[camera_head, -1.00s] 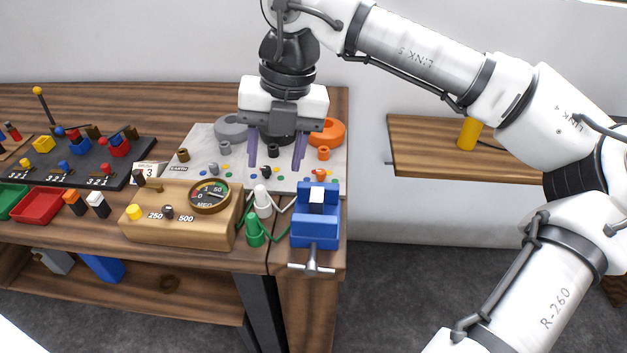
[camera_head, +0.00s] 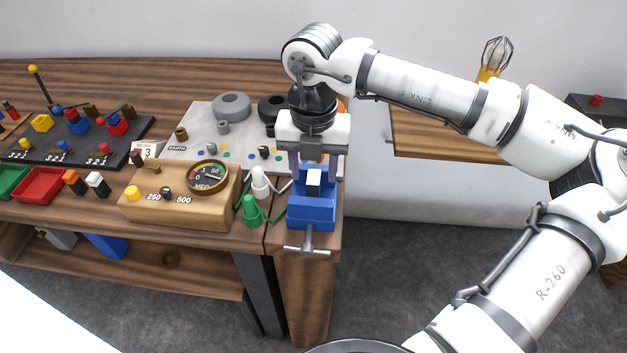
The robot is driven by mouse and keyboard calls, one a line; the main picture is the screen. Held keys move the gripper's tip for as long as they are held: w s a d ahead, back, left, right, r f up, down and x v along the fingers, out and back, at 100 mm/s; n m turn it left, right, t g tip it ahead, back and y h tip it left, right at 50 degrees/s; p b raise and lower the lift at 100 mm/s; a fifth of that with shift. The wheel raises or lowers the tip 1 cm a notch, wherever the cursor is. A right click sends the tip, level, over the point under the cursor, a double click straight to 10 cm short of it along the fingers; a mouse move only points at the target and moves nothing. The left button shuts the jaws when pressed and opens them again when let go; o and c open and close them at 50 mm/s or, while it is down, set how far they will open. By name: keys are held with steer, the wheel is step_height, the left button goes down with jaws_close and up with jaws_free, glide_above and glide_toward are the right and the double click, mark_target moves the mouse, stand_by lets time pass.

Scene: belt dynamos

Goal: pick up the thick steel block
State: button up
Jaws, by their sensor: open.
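A small pale, bright-topped block (camera_head: 313,182) sits in the blue vise (camera_head: 312,212) at the right end of the bench. It looks like the steel block, but its thickness is hard to judge. My gripper (camera_head: 314,172) points down over the vise, its purple fingers apart, one to each side of the block as seen here. I cannot tell whether the fingers touch the block or are still above it. The gripper body hides part of the panel behind it.
A wooden meter box (camera_head: 180,205) and green and white bottle-shaped pieces with cables stand left of the vise. A grey panel (camera_head: 205,125) with round knobs lies behind. The vise's T-handle (camera_head: 307,250) sticks out in front. A wall shelf is at right.

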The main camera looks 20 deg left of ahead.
mark_target(313, 176)
steer(key=shift+f+p, duration=0.4)
steer(key=shift+f, duration=1.45)
jaws_close()
